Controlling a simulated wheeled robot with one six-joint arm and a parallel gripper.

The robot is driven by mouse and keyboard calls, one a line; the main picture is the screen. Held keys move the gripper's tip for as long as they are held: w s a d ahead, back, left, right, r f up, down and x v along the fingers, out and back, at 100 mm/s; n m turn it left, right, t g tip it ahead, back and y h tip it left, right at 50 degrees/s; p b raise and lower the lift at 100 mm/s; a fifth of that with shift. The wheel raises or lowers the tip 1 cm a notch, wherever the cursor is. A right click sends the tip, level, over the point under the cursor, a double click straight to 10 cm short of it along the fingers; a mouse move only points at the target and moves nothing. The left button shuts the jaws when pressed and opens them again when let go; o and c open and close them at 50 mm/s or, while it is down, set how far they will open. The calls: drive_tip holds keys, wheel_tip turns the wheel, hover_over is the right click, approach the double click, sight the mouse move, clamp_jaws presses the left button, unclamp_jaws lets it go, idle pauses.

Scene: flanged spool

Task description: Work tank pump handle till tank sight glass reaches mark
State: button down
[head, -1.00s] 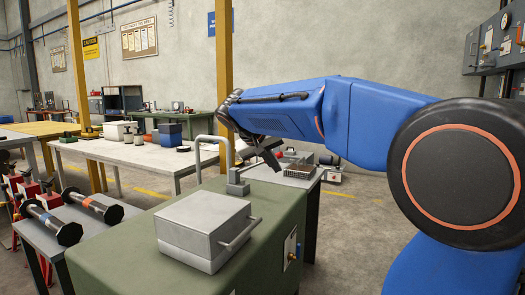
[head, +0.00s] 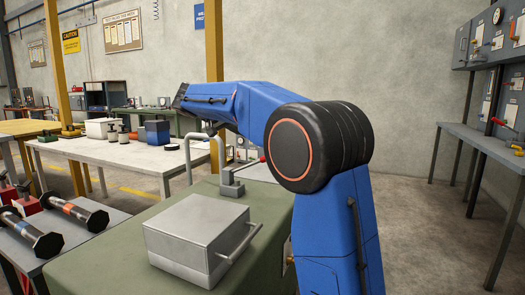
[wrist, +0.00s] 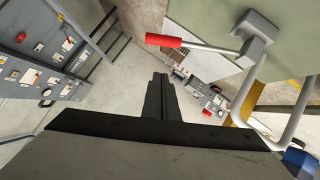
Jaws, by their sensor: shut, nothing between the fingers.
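The green tank (head: 110,262) stands in front of me with a grey lidded box (head: 198,238) on its top. The pump's grey block (head: 231,186) stands behind that box. In the wrist view, the pump handle is a thin rod from the block (wrist: 256,40) ending in a red grip (wrist: 163,40). My gripper (wrist: 160,76) is shut and empty, its fingertips just below the red grip in the picture, apart from it. I cannot read a sight glass; my arm covers much of the tank's right side.
A bent grey pipe (head: 219,152) rises behind the pump block and shows large in the wrist view (wrist: 296,105). A white bench (head: 125,155) stands behind. Dark spools (head: 35,232) lie at left. A panel bench (head: 488,143) lines the right wall, with free floor before it.

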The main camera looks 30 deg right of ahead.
drive_tip(key=s+f+x, duration=0.2)
drive_tip(key=x, duration=1.1)
drive_tip(key=shift+a, duration=0.3)
drive_tip(key=shift+f, duration=0.1)
